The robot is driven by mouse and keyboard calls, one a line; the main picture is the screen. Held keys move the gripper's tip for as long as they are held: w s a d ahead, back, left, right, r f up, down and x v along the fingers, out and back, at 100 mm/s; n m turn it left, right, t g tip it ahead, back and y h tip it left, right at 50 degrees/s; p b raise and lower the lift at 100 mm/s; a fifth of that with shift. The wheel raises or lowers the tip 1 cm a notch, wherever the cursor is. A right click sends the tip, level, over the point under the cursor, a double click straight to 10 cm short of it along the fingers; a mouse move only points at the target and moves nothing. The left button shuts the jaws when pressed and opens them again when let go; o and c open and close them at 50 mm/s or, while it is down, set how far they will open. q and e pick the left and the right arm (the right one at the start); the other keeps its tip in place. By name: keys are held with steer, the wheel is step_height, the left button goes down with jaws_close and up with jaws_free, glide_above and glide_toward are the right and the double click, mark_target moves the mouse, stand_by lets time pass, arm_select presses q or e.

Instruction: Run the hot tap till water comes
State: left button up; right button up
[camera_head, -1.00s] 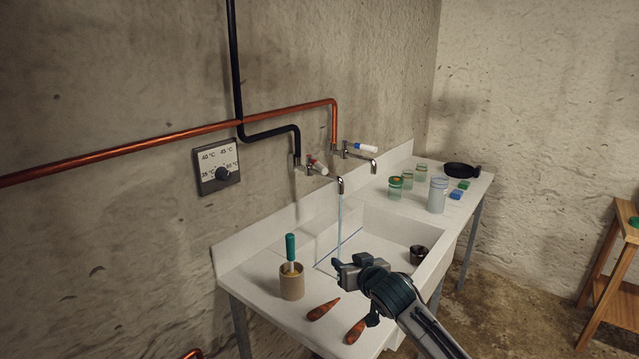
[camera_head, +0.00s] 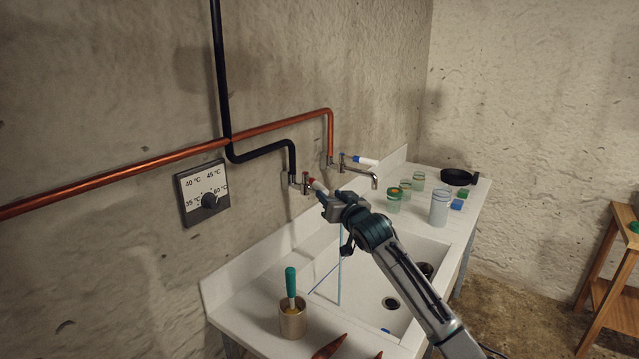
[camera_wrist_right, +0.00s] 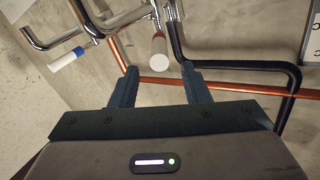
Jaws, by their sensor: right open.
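The tap with the red-marked white handle (camera_head: 316,185) is on the wall at the end of the black pipe. The handle also shows in the wrist view (camera_wrist_right: 158,46). A thin blue stream of water (camera_head: 340,272) falls into the white sink (camera_head: 408,262); my right gripper hides the spout above it. My right gripper (camera_head: 326,199) is open at this handle. In the wrist view its fingers (camera_wrist_right: 159,70) stand apart on either side of the handle's white end, with no clear contact. The tap with the blue-marked handle (camera_head: 364,160) is to the right, on the copper pipe. My left gripper is out of view.
A dial (camera_head: 203,193) hangs on the wall at left. A cup with a green-handled tool (camera_head: 292,317) stands on the counter's near left. My right arm passes over the sink.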

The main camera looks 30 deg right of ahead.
mark_target(320, 188)
steer(key=w, duration=0.2)
steer(key=w+p, duration=0.1)
steer(key=shift+w+d, duration=0.2)
steer(key=shift+w, duration=0.2)
steer(key=w, duration=0.1)
steer(key=w+p, duration=0.1)
steer(key=w, duration=0.1)
steer(key=shift+d+f, duration=0.15)
steer(key=shift+d, duration=0.05)
steer(key=shift+w, duration=0.2)
steer(key=shift+c, duration=0.2)
steer(key=c, duration=0.7)
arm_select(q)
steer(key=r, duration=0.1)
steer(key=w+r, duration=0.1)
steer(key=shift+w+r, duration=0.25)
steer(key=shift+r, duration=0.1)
arm_select(e)
jaws_close()
